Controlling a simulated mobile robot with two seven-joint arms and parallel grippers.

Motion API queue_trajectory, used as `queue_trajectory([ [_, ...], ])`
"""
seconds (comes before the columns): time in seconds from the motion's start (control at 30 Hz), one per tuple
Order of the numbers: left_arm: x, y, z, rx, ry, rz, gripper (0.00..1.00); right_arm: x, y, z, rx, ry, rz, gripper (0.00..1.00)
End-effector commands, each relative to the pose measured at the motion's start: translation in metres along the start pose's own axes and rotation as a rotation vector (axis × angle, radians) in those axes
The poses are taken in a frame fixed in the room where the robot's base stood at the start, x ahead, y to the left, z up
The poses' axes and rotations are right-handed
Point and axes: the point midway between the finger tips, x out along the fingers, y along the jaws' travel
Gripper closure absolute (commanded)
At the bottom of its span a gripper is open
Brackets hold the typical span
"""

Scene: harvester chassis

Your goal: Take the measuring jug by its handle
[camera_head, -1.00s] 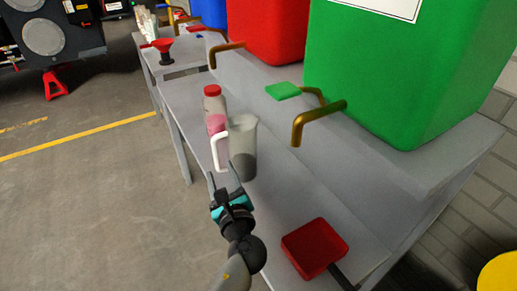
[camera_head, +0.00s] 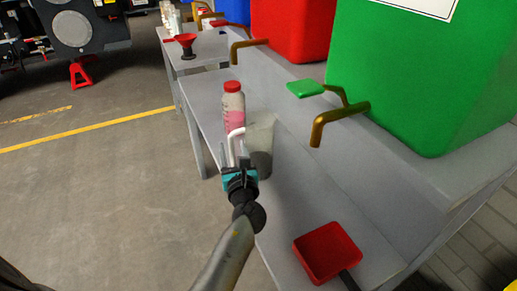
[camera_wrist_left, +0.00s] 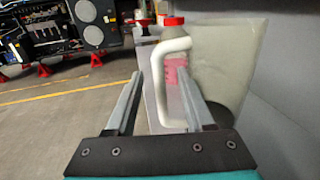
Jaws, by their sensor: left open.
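The measuring jug (camera_head: 261,140) is a translucent grey jug with a white handle (camera_head: 233,146), standing on the grey bench. Its handle faces my left gripper. My left gripper (camera_head: 235,156) is open, with its fingers reaching up at the handle. In the left wrist view the white handle (camera_wrist_left: 158,85) shows between the two open fingers (camera_wrist_left: 157,95), and the jug body (camera_wrist_left: 225,60) is behind and to the right. I cannot tell whether the fingers touch the handle. My right gripper is not in view.
A bottle with a red cap and pink liquid (camera_head: 234,106) stands just behind the jug. A red scoop (camera_head: 327,251) lies nearer on the bench (camera_head: 300,205). A green tank (camera_head: 425,80) with a brass tap (camera_head: 335,115) stands at the right. A red funnel (camera_head: 186,42) is farther back.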

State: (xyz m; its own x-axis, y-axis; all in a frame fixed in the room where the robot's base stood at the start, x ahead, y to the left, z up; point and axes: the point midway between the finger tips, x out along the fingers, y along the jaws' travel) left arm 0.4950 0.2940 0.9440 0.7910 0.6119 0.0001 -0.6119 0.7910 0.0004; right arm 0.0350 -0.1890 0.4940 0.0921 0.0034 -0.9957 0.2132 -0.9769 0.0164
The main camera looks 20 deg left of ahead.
Motion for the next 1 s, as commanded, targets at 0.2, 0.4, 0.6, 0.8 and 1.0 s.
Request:
queue_trajectory([
  [0.2,0.026,0.002,0.002,0.000,-0.002,0.001,0.47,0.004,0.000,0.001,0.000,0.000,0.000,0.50],
  [0.4,0.048,0.001,0.002,0.001,-0.001,0.000,0.47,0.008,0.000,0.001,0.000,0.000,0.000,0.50],
  [0.6,0.052,0.001,0.002,0.001,0.001,-0.001,0.47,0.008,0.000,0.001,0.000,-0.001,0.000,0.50],
  [0.8,0.052,0.002,0.002,0.000,0.000,-0.001,0.57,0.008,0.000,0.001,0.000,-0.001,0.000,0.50],
  [1.0,0.052,0.002,0.002,0.000,0.000,-0.001,0.79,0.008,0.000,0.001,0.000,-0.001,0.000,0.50],
])
